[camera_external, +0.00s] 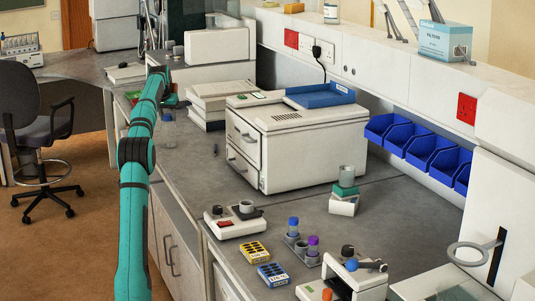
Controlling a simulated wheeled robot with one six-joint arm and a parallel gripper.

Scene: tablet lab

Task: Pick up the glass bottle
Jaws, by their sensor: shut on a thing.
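My teal arm reaches away along the left side of the bench. My gripper (172,101) is at its far end, small and partly hidden by the arm. It is shut on what looks like the clear glass bottle (168,115), which shows as a pale see-through shape just below it. The bottle looks roughly upright over the grey bench top, near the bench's left edge. I cannot tell whether its base touches the bench. The fingers and the bottle's upper part are too small to see clearly.
A pen (215,149) lies on clear bench nearer the camera. Racks, tubes and small devices crowd the front. A chair (38,130) stands left.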

